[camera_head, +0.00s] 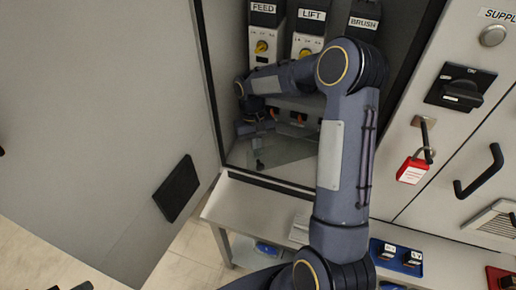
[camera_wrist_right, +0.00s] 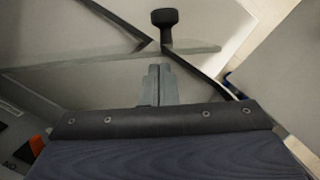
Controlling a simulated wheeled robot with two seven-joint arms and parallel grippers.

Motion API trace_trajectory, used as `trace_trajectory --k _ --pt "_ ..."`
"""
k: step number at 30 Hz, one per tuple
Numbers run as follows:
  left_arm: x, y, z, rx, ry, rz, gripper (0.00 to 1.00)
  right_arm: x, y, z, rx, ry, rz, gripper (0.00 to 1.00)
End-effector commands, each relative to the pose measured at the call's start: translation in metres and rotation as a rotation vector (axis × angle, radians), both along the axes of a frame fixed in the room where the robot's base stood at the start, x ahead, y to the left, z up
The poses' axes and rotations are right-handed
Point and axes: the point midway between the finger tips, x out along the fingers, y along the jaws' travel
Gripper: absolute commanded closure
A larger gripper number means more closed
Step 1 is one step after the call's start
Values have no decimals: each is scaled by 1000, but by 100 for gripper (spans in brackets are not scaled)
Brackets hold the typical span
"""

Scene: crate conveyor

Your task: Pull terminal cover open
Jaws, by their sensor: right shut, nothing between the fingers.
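The terminal cover (camera_head: 290,150) is a clear, greyish panel low in the open cabinet. It also shows in the right wrist view (camera_wrist_right: 100,75), with a black knob (camera_wrist_right: 165,17) near its edge. The knob shows small and dark in the head view (camera_head: 260,165). My right gripper (camera_head: 256,145) reaches into the cabinet from the right. In the right wrist view its fingers (camera_wrist_right: 157,70) are together and empty, pointing towards the knob with a visible gap in the picture. The exact depth of that gap is unclear. My left gripper is not recognisable in view.
The open cabinet door (camera_head: 110,100) fills the left side. FEED, LIFT and BRUSH units (camera_head: 305,40) hang above the cover. A grey shelf (camera_head: 245,210) lies below. A red padlock (camera_head: 412,170) and black handle (camera_head: 480,172) stand out at right. My right arm hides part of the cabinet.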

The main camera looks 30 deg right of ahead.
Motion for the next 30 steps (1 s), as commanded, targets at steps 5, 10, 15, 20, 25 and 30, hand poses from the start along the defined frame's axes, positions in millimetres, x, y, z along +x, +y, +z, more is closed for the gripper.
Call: trace_trajectory --k 5,10,15,20,25,30 --pt "0 0 4 0 0 0 64 -10 2 0 0 0 0 100" --pt "0 0 3 0 0 0 64 -12 2 0 0 0 0 100" --pt "0 0 3 0 0 0 64 -12 2 0 0 0 0 100" --pt "0 0 2 0 0 0 64 -16 4 0 0 -1 16 100" --pt "0 0 -3 0 0 0 64 -32 8 -1 -1 -2 75 100" --pt "0 0 -10 0 0 0 64 -61 14 -1 -1 -1 188 100"
